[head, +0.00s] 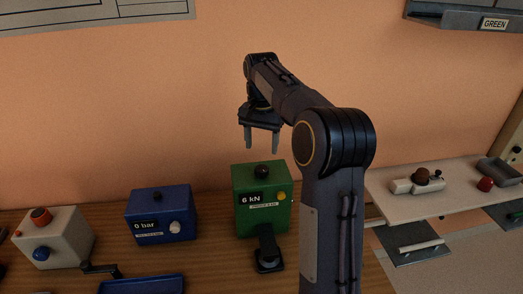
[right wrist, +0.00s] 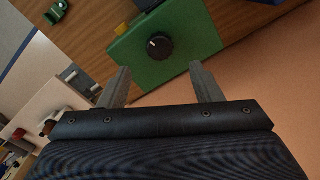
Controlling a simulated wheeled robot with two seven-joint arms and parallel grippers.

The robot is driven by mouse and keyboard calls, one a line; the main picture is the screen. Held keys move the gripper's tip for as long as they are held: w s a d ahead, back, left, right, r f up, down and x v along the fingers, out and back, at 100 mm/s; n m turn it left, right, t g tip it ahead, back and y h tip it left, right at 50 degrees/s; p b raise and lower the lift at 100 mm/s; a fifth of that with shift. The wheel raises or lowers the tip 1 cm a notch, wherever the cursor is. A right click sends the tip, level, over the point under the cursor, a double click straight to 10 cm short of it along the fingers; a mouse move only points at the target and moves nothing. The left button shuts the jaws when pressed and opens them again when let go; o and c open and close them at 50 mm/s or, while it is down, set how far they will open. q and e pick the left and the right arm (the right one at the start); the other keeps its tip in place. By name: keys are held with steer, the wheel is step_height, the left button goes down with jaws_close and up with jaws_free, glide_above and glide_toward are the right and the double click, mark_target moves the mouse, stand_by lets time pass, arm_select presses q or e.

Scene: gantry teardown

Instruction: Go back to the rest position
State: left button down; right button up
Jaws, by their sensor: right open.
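My right gripper (head: 262,139) hangs in the air above and behind the green box, in front of the orange wall. Its two fingers point down, are apart and hold nothing. In the right wrist view the open fingers (right wrist: 164,84) show with the green box (right wrist: 190,30) beyond them. In the head view the green box (head: 247,213) reads "6 kN" and has a black knob on top and a yellow button. The fingers are clear of it. My left gripper is not in view.
A blue box (head: 150,227) reading "0 bar" and a whitish box (head: 57,246) with orange and blue knobs stand left on the wooden bench (head: 205,246). A black lever (head: 268,250) stands before the green box. A pale side table (head: 455,200) is right. A "GREEN" shelf (head: 460,18) hangs upper right.

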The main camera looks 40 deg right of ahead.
stand_by(0.5)
steer(key=s+a+f+n+t+y+b, duration=0.2)
steer(key=s+a+f+n, duration=0.3)
steer(key=s+a, duration=0.5)
steer(key=s+a+f+n+t+y+b, duration=0.1)
steer(key=s+a+f+n+t, duration=0.2)
steer(key=s+a, duration=0.8)
steer(key=s+f+n, duration=0.2)
steer(key=s+f, duration=0.1)
steer(key=s, duration=0.2)
steer(key=shift+s+a+f+t+y+b, duration=0.15)
steer(key=shift+f+t+y+b, duration=0.05)
steer(key=shift+t+y+b, duration=0.2)
